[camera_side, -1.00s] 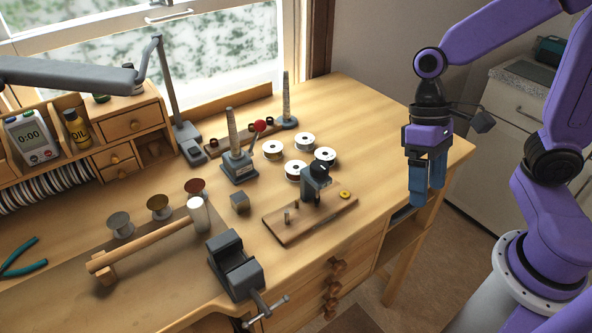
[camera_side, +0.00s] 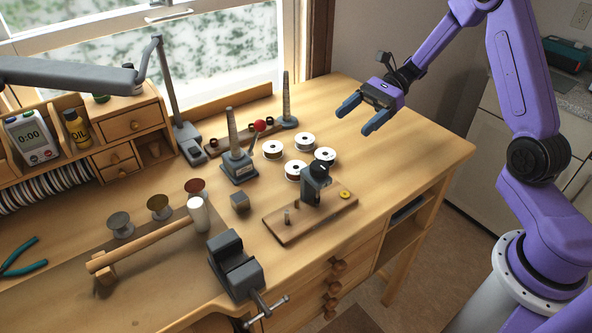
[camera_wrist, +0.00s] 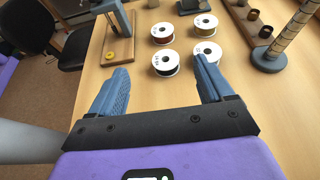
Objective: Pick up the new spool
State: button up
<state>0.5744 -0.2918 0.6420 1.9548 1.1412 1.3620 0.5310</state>
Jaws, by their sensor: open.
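Several white-flanged spools of wire lie flat in a loose square on the bench: a back-left spool (camera_side: 272,149), a back spool (camera_side: 305,142), a front spool (camera_side: 295,170) and a right spool (camera_side: 325,155). I cannot tell which is the new one. My gripper (camera_side: 361,114) is open and empty, above the bench to the right of the spools. In the wrist view, a dark-wound spool (camera_wrist: 166,64) shows between my fingertips, beyond them and apart. Another spool (camera_wrist: 207,51) is near the right finger; a reddish one (camera_wrist: 162,33) and a brass-coloured one (camera_wrist: 206,23) lie farther off.
A wooden board with a grey post device (camera_side: 315,183) stands in front of the spools. A tapered ring mandrel (camera_side: 233,134) is to their left, another (camera_side: 287,99) behind. A vise (camera_side: 234,265) is at the front edge. The bench's right side is clear.

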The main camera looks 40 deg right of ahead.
aim_at(293, 170)
jog(key=shift+w+a+f, duration=0.1)
jog(key=shift+w, duration=0.05)
jog(key=x, duration=1.7)
jog(key=shift+w, duration=0.15)
jog(key=c, duration=1.1)
